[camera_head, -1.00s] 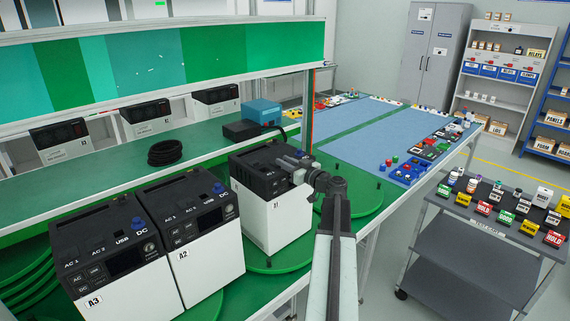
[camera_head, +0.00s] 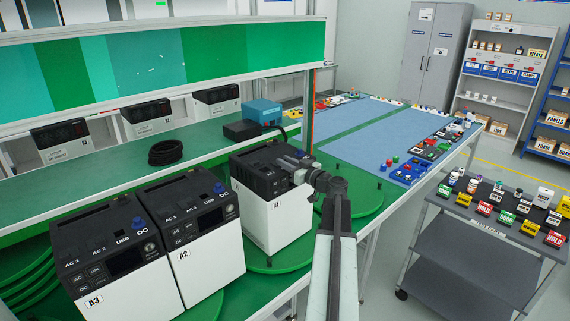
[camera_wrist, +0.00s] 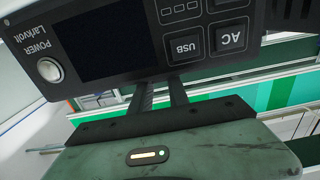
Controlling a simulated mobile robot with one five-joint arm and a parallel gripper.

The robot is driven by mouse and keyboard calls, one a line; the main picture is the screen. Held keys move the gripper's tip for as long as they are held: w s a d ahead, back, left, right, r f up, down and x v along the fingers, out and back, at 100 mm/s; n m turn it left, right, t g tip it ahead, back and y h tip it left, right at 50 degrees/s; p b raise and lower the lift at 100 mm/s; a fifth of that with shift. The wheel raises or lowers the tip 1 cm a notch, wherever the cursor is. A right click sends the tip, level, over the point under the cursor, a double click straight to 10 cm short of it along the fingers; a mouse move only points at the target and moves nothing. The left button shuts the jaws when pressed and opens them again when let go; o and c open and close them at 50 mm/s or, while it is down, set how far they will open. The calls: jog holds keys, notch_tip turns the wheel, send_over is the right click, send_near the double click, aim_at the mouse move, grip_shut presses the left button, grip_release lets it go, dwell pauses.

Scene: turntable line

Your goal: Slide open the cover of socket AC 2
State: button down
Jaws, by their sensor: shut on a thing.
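The black and white power unit A1 (camera_head: 268,215) stands on a green turntable. My gripper (camera_head: 300,166) is at the right side of its black top. In the wrist view, the two dark fingers of my gripper (camera_wrist: 163,94) lie close together and pass behind the edge of the unit's control panel (camera_wrist: 130,45). The panel shows a power button, a dark screen and USB and AC buttons. The fingertips are hidden, and so is the cover of socket AC 2 that they appear to hold. How far the cover is open cannot be told.
Units A2 (camera_head: 205,262) and A3 (camera_head: 128,282) stand close together to the left. A black cable coil (camera_head: 165,153) and a blue box (camera_head: 262,111) lie on the green bench behind. A grey cart (camera_head: 470,262) with labelled blocks stands at the right.

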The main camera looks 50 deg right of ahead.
dwell(0.4)
jog(key=shift+w, duration=1.5)
jog(key=c, duration=1.2)
grip_release()
jog(key=shift+c, duration=0.2)
jog(key=shift+s, duration=0.1)
jog(key=s, duration=0.7)
jog(key=shift+s+a, duration=0.25)
jog(key=shift+s, duration=0.05)
